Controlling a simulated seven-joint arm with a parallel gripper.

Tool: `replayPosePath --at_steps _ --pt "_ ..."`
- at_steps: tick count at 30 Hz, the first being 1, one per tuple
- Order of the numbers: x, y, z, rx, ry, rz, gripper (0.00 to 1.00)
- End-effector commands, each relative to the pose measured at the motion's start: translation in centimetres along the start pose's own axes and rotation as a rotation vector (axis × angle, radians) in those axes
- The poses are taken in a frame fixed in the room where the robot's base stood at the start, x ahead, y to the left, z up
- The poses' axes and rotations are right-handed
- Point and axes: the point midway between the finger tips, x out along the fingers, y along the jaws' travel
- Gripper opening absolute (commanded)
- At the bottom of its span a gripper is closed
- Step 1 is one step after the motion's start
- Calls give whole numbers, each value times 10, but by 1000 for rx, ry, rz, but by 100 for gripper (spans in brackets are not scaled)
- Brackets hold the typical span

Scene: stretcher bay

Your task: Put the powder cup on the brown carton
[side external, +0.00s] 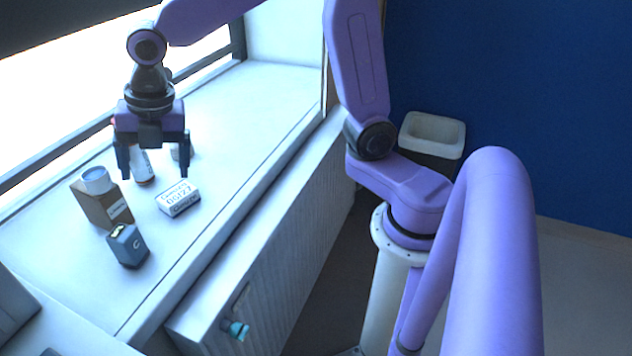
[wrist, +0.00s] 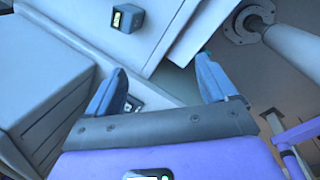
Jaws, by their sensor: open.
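A small pale cup with a light blue top (side external: 98,180), which looks like the powder cup, stands upright on the brown carton (side external: 103,206) at the left of the sill in the side external view. The carton's front carries a white label. My gripper (side external: 154,176) hangs above the sill to the right of the cup, fingers down, spread and empty. It is apart from cup and carton. In the wrist view the open fingers (wrist: 162,66) have nothing between them; I cannot make out the cup or carton there.
A dark blue box (side external: 127,246) stands in front of the carton; it also shows in the wrist view (wrist: 127,18). A white labelled box (side external: 178,198) lies right of the carton. A white bottle-like item (side external: 143,168) is partly hidden behind my gripper. The sill's right part is clear.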

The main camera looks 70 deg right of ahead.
Motion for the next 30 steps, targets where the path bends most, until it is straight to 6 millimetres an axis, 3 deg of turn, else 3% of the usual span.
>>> replayPosePath --at_steps 3,9,15,18,24,30 --pt "-7 -45 -25 205 27 -32 86" --pt "-13 -125 -56 566 43 -101 86" --pt "-15 -205 -75 907 21 -174 86" --pt "-14 -236 -79 1038 3 -200 86" --pt "-12 -266 -82 1176 -23 -225 86" --pt "-12 -268 -82 1192 -26 -228 86"
